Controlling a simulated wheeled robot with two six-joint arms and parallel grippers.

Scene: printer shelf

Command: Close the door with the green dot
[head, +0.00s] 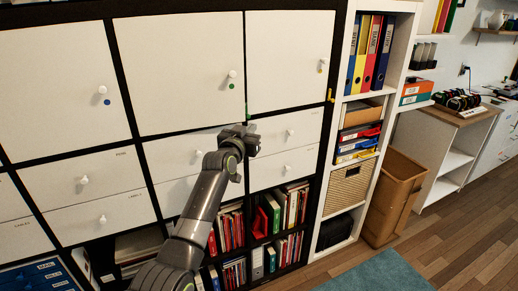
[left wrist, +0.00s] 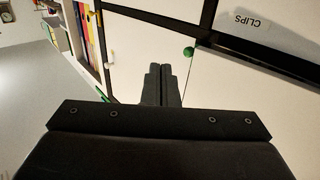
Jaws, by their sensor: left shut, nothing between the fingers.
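The white door with the green dot (head: 180,75) is the middle one of the upper row in the head view. Its white knob (head: 232,74) and green dot (head: 231,86) sit near its right edge. That edge nearly hides the dark divider beside it, so the door looks slightly ajar; I cannot tell how far. My left gripper (head: 250,130) is shut and empty, near the door's lower right corner, in front of the drawers. Its shut fingers also show in the left wrist view (left wrist: 162,85). I cannot tell whether it touches anything. My right gripper is out of view.
The blue-dot door (head: 55,80) is on the left and the yellow-dot door (head: 288,55) on the right. White drawers (head: 98,175) with knobs lie below. Open compartments hold books (head: 290,210). A binder shelf (head: 340,110) and a brown bin (head: 392,197) stand at the right.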

